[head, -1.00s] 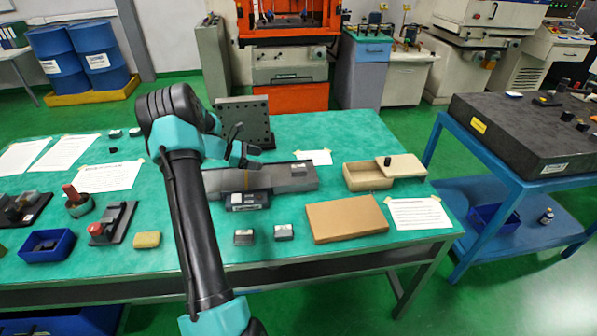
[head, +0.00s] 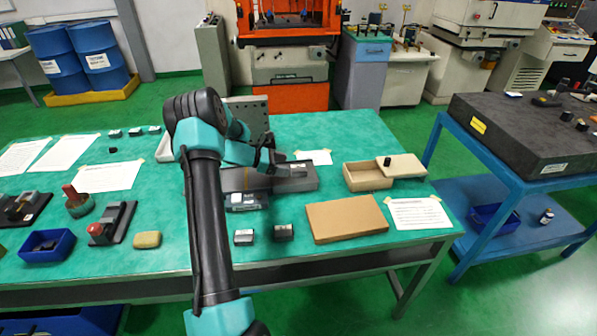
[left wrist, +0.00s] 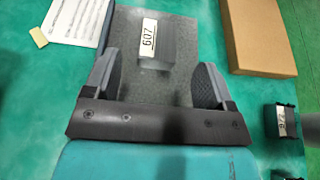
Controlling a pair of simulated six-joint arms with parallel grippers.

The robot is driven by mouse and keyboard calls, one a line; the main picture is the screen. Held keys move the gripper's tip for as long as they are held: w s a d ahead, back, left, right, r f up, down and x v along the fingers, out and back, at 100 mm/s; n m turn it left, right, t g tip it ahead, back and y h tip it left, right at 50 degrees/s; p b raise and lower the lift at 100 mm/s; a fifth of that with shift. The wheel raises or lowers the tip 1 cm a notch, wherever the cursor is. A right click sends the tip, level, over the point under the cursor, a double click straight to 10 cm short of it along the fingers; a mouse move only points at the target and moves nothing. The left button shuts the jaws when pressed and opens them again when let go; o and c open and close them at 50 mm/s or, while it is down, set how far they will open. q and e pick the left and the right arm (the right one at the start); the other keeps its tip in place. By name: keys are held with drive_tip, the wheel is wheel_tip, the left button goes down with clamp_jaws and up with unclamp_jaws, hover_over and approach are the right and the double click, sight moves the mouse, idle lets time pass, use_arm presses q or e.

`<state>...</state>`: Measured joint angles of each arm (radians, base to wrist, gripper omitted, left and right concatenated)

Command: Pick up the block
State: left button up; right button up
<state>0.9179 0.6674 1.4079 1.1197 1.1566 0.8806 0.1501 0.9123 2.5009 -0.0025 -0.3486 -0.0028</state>
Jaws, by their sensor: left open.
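A dark grey block with a white label reading 607 (left wrist: 149,40) sits on a flat grey plate (left wrist: 120,85) in the left wrist view. In the head view the block (head: 298,170) shows small near the right end of the plate (head: 312,184). My left gripper (left wrist: 158,75) is open, one finger on each side of the view. The block lies just beyond the fingertips, between their lines, with no visible contact. In the head view the left gripper (head: 282,165) hangs over the plate, close to the block. My right gripper does not show.
Two similar small blocks (head: 244,237) (head: 284,233) stand near the table's front edge. A cardboard-brown slab (head: 346,219) and an open beige box (head: 367,177) lie to the right. A dark perforated angle plate (head: 252,112) stands behind my arm.

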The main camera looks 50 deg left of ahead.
sight(296, 168)
use_arm(q)
drive_tip(key=shift+x, duration=2.6)
drive_tip(key=shift+a+f, duration=0.1)
clamp_jaws()
